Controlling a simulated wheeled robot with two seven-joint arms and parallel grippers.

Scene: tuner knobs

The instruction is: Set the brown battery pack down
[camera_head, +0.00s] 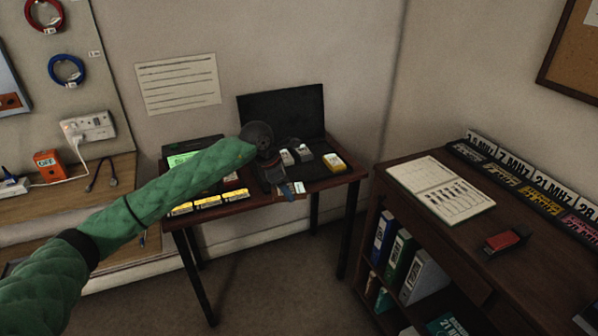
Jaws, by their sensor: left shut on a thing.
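My left arm reaches in from the left, and my left gripper (284,188) points down over the front edge of the small dark table (330,181). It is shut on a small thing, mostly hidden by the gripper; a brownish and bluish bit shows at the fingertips. I take it for the brown battery pack, but its shape and label cannot be made out. I cannot tell whether it touches the table. My right gripper is not in view.
Yellow-labelled blocks (207,201) line the table's front left edge. An open black case (283,113) stands behind, with small blocks (334,162) to the gripper's right. A desk (400,164) with an open notebook (441,188) and red item (503,241) stands right.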

